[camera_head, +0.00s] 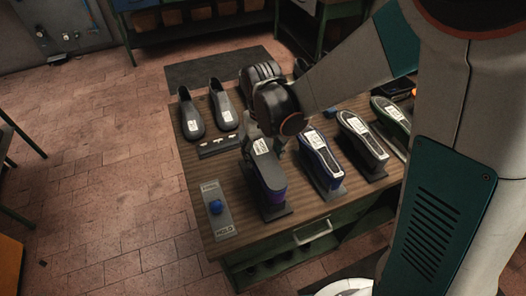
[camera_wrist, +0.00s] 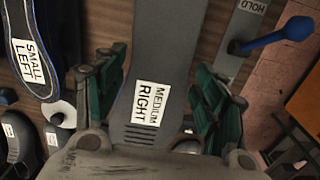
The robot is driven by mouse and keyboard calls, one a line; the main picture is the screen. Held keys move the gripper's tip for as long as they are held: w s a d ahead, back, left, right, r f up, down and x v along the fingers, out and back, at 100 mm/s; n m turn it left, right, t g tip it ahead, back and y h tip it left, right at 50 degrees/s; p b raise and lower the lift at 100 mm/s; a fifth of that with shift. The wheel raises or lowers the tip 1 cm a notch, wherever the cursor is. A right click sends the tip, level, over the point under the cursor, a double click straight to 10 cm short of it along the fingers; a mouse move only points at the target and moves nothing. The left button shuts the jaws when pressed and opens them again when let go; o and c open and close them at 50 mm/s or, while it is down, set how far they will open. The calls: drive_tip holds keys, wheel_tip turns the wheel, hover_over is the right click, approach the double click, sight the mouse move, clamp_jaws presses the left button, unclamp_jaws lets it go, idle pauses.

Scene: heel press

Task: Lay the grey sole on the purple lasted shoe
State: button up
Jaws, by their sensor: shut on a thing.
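The grey sole (camera_head: 265,168) bears a white label reading MEDIUM RIGHT in the wrist view (camera_wrist: 160,45). My gripper (camera_head: 266,143) is shut on it, with one green finger on each side in the wrist view (camera_wrist: 160,68). The sole is over the purple lasted shoe (camera_head: 273,192), lined up along it. The shoe's purple side shows below the sole's near end at the table's front. The sole hides the shoe's top, and I cannot tell whether the two touch all along.
A panel marked HOLD (camera_head: 222,222) with a blue-knobbed lever (camera_head: 216,207) is at left. A blue shoe (camera_head: 320,160), another labelled shoe (camera_head: 362,148) and a green one (camera_head: 392,115) stand to the right. Dark shoes (camera_head: 190,117) stand at the back left of the wooden table (camera_head: 200,170).

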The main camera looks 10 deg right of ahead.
drive_tip(key=shift+f, duration=0.3)
drive_tip(key=o, duration=1.3)
drive_tip(key=shift+r, duration=3.8)
drive_tip(key=shift+w, duration=0.1)
